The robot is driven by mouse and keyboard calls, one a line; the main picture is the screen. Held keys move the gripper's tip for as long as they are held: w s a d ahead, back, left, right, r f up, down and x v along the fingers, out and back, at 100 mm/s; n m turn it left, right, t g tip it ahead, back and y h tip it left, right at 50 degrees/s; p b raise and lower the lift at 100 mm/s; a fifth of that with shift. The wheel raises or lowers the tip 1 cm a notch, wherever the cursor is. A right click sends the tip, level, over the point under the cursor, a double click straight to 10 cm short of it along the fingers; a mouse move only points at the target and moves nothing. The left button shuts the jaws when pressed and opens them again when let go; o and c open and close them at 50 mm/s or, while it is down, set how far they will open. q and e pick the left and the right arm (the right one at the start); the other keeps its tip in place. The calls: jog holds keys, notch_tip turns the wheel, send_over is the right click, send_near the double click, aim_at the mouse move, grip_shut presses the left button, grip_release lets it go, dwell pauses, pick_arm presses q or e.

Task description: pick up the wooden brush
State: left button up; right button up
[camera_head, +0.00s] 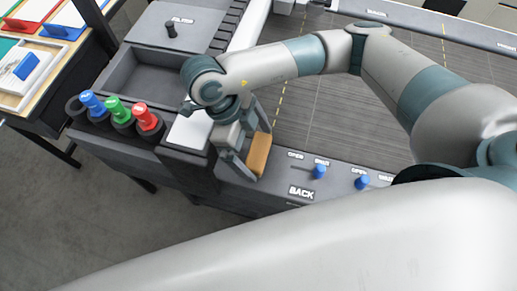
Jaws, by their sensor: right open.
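A wooden brush, seen as an orange-brown block (259,154), is at the front left corner of the dark slatted bed, beside the grey console edge. My right gripper (243,152) reaches down over it, its arm coming in from the right. The jaws are open, with one finger just left of the brush. The gripper hides part of the brush, and I cannot tell whether the fingers touch it. My left gripper is not in view.
Blue, green and red capped bottles (118,109) stand in holders at left. An empty grey tray (152,79) lies behind them. Blue knobs (320,171) stick up from the front panel marked BACK. The slatted bed (320,110) is clear beneath my arm.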

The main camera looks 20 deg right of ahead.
jog(key=shift+x, duration=0.8)
jog(key=c, duration=1)
jog(key=shift+r, duration=0.15)
jog(key=shift+r+b, duration=0.4)
jog(key=shift+r, duration=0.35)
jog(key=shift+r+b, duration=0.55)
jog(key=shift+r, duration=0.4)
jog(key=s+d+r+p, duration=0.5)
jog(key=s+r+p, duration=0.2)
jog(key=s+p, duration=0.2)
jog(key=shift+s+r, duration=0.2)
jog(key=shift+s, duration=0.6)
